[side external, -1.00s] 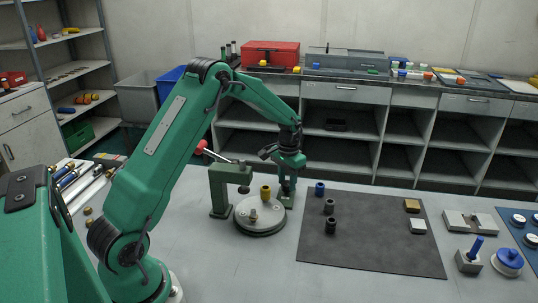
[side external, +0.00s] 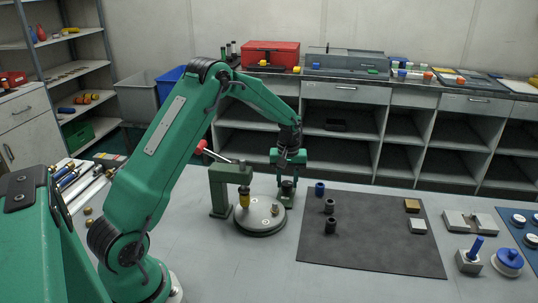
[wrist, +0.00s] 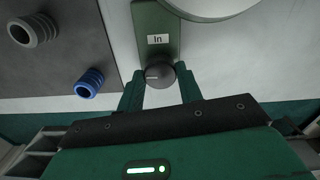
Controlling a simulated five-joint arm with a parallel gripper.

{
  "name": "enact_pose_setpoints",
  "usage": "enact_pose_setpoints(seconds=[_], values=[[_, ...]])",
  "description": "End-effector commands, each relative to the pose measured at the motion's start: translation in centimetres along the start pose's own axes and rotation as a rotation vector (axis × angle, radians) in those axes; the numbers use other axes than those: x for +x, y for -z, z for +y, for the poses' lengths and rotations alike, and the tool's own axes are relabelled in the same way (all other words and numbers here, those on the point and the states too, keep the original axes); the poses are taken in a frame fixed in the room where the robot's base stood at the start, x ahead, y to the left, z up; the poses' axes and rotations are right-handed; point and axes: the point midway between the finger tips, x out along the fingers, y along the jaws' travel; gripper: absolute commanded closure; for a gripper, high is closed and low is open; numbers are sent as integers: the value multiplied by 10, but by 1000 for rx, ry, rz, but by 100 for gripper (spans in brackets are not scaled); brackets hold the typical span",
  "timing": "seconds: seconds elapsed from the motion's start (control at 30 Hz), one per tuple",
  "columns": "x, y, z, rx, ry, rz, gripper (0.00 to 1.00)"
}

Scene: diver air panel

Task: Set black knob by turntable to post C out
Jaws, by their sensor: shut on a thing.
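The black knob (wrist: 160,74) sits on a green base (wrist: 155,15) with a white label reading "In". My gripper (wrist: 160,84) is shut on the knob, one finger on each side. In the side view my gripper (side external: 287,183) is just right of and behind the turntable (side external: 262,228), and hides most of the knob. The turntable is a pale round plate on a dark rim. A yellow piece (side external: 244,197) stands at its left, under the green press (side external: 222,185). A short metal post (side external: 275,209) shows at its right. I cannot read any post letters.
The green press has a red-tipped lever (side external: 200,147). A grey block with a blue peg (side external: 470,260) stands farther right.

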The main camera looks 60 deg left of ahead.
Motion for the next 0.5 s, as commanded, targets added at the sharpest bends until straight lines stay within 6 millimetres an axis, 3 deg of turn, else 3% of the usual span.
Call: enact_pose_setpoints(seconds=[0.5], values=[[-2, 1, 0, -57, -3, 4, 87]])
